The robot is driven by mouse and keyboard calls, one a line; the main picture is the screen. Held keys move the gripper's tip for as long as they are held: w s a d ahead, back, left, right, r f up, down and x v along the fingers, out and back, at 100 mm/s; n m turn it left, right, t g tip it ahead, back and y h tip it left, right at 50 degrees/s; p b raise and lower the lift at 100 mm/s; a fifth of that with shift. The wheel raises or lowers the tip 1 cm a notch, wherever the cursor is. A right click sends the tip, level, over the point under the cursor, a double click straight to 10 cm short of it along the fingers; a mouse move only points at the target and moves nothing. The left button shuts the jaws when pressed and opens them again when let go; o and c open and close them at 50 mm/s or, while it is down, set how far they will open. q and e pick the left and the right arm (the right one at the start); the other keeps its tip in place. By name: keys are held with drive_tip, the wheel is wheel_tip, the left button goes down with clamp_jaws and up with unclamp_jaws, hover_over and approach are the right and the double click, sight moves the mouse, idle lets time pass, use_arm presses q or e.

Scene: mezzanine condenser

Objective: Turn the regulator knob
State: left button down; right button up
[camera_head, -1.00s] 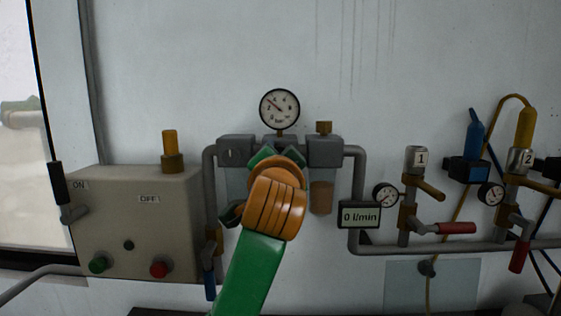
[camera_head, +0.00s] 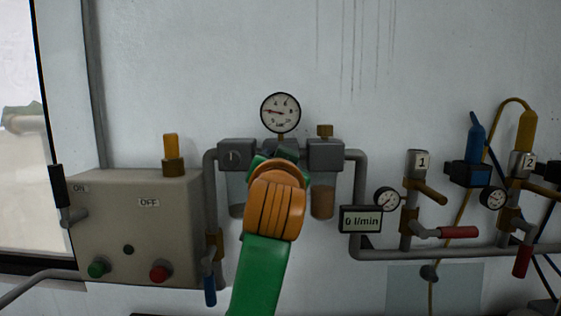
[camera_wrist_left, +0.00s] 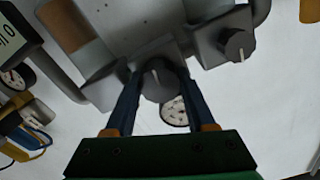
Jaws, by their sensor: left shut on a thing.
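The regulator knob, a dark round knob with a pale line, shows in the wrist view (camera_wrist_left: 157,86). My left gripper (camera_wrist_left: 160,76) has a finger on each side of it and is shut on it. In the head view my left gripper (camera_head: 275,157) is at the middle regulator block, below the gauge, and my wrist hides the knob. The round white pressure gauge (camera_head: 281,112) stands above the block, its needle pointing left. It also shows in the wrist view (camera_wrist_left: 174,112), partly behind the knob. My right gripper is not in view.
A grey block with another dark knob (camera_head: 232,156) sits close to the left. A block with a hanging brown bowl (camera_head: 322,201) is on the right. A flow display (camera_head: 361,219) reads 0 l/min. A grey switch box (camera_head: 140,225) stands further left.

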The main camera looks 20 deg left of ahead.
use_arm(q)
drive_tip(key=shift+f, duration=0.25)
drive_tip(key=shift+c, duration=1.3)
unclamp_jaws()
drive_tip(key=shift+r, duration=0.1)
drive_tip(key=shift+s, duration=0.1)
drive_tip(key=b+v, duration=0.4)
drive_tip(key=v, duration=0.3)
